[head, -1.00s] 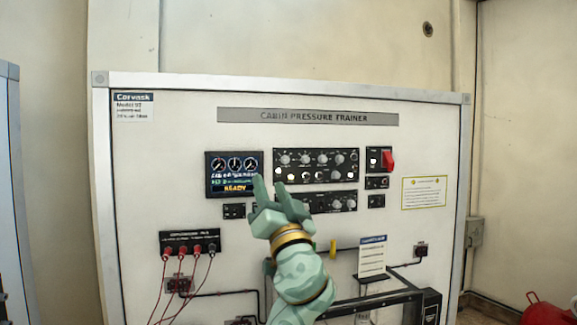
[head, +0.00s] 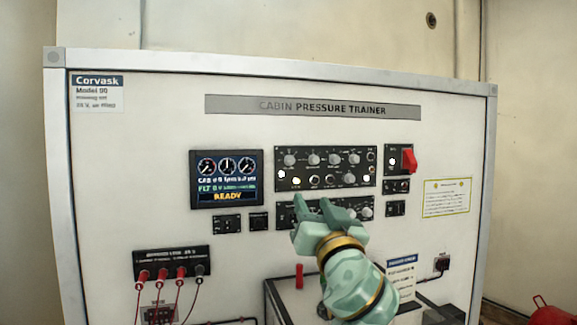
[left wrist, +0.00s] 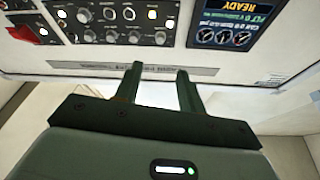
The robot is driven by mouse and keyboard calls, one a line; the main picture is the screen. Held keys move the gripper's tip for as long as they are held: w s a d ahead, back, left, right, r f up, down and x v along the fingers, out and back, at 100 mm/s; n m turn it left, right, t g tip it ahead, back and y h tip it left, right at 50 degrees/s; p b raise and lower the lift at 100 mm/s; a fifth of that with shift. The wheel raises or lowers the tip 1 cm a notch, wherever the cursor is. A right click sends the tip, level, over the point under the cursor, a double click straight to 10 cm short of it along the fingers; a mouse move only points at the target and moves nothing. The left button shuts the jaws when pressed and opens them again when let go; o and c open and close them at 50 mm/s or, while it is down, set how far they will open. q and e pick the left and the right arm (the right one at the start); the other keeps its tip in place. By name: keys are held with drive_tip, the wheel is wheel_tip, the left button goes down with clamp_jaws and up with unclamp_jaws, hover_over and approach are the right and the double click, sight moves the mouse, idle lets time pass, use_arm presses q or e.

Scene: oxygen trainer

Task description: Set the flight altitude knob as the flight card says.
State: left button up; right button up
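The trainer's upper control panel (head: 325,168) carries several grey knobs and lit white lamps. A lower panel (head: 284,212) with more knobs is partly hidden behind my left gripper (head: 311,203). I cannot read which knob is flight altitude. A card with a blue header (head: 402,270), perhaps the flight card, stands low right of my arm; its text is too small to read. The display (head: 226,178) shows READY and an FLT line. My left gripper is open and empty in front of the panels. In the left wrist view its fingers (left wrist: 160,72) are apart. My right gripper is not in view.
A red switch (head: 409,161) sits right of the upper panel. Red plugs with leads (head: 162,273) hang at the lower left. A yellow-edged notice (head: 446,198) is at the right. A dark-edged box (head: 285,308) stands below my gripper.

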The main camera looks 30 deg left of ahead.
sight(292, 161)
use_arm(q)
drive_tip(key=p+x, duration=0.1)
drive_tip(key=x, duration=0.4)
drive_tip(key=p+x, duration=0.2)
drive_tip(key=x, duration=0.2)
drive_tip(key=p+x, duration=0.2)
drive_tip(key=x, duration=0.3)
drive_tip(key=shift+w+a+r, duration=0.15)
drive_tip(key=shift+w+r, duration=0.05)
drive_tip(key=shift+r, duration=0.25)
drive_tip(key=shift+w+a+r+p, duration=0.1)
drive_tip(key=shift+w+a+p, duration=0.25)
drive_tip(key=shift+w+a, duration=0.1)
drive_tip(key=shift+s+d, duration=0.1)
clamp_jaws()
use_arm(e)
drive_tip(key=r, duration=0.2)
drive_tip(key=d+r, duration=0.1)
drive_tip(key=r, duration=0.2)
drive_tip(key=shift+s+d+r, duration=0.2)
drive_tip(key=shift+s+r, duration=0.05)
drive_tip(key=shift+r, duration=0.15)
